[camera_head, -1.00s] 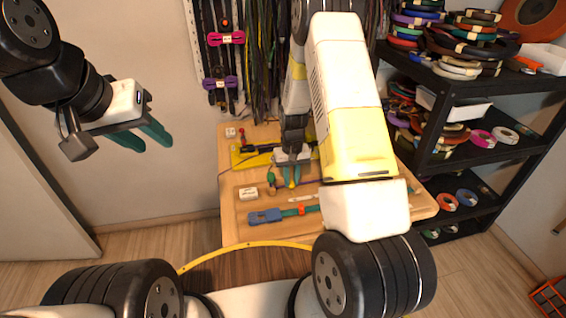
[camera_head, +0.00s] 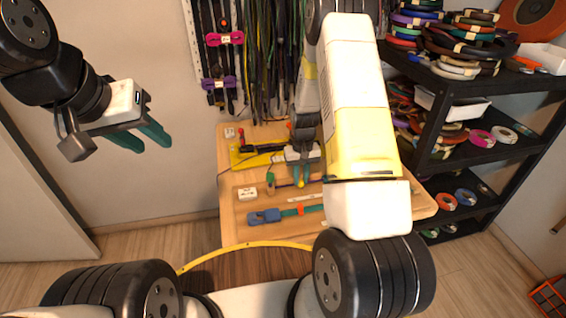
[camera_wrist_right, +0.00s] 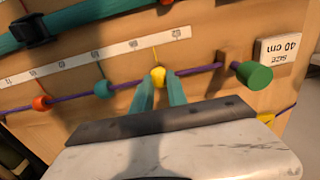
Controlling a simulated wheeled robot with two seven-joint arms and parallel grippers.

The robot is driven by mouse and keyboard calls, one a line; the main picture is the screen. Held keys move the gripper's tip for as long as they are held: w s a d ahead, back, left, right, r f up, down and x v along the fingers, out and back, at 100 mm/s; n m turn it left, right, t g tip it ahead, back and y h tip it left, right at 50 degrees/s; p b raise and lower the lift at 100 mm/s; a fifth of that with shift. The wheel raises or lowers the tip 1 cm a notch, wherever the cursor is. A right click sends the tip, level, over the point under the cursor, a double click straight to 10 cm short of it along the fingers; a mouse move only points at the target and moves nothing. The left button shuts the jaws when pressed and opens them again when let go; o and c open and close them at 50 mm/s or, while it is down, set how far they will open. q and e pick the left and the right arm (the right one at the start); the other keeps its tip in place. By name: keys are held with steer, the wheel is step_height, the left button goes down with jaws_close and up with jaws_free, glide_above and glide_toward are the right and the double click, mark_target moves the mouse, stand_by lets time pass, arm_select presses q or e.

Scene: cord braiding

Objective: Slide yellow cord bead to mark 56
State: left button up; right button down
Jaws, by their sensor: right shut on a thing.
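The yellow bead (camera_wrist_right: 158,77) sits on the purple cord (camera_wrist_right: 200,72) between the teal fingertips of my right gripper (camera_wrist_right: 160,86); the gripper is shut on it. A thin yellow line runs from the bead up to the white ruler strip (camera_wrist_right: 90,59), between its printed numbers, which are upside down and too small to read surely. A teal bead (camera_wrist_right: 103,89) and an orange bead (camera_wrist_right: 41,103) are on the cord to the left. In the head view my right gripper (camera_head: 302,180) is over the board. My left gripper (camera_head: 140,138) is open and empty, off to the left.
The cord runs by a green knob (camera_wrist_right: 253,76) on the right in the wrist view. A blue and teal clamp (camera_head: 265,217) lies on the wooden board (camera_head: 232,230). Black shelves (camera_head: 470,140) stand at the right.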

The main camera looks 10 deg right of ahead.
mark_target(308, 186)
steer(key=d, duration=0.2)
steer(key=shift+d, duration=0.4)
steer(key=c, duration=1.3)
jaws_free()
step_height(308, 186, up, 8)
steer(key=shift+f, duration=0.1)
